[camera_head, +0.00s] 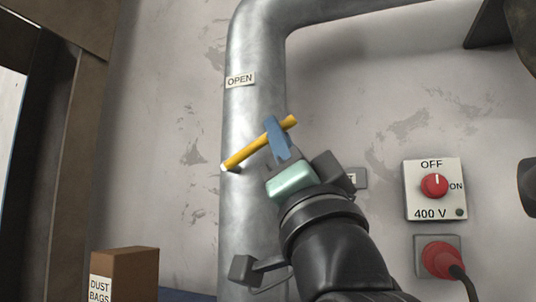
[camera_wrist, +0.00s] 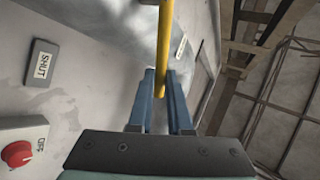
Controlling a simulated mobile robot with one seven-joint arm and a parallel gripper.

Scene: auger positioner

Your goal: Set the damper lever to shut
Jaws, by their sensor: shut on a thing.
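The damper lever (camera_head: 245,153) is a yellow bar with a pale tip on the grey metal pipe (camera_head: 240,115). It slants, its left end low and its right end higher. My gripper (camera_head: 277,138) has its blue fingers closed on the lever toward its right end. In the wrist view the lever (camera_wrist: 163,45) runs up from between the blue fingertips (camera_wrist: 160,80). An OPEN label (camera_head: 240,80) is on the pipe above the lever. A SHUT label (camera_wrist: 41,63) is on the wall at left in the wrist view; in the head view my gripper mostly hides it.
A 400 V switch box (camera_head: 434,190) with a red knob is on the wall at right. A red plug (camera_head: 440,258) with a cable is below it. A DUST BAGS box (camera_head: 125,274) stands at lower left. The wall left of the pipe is bare.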

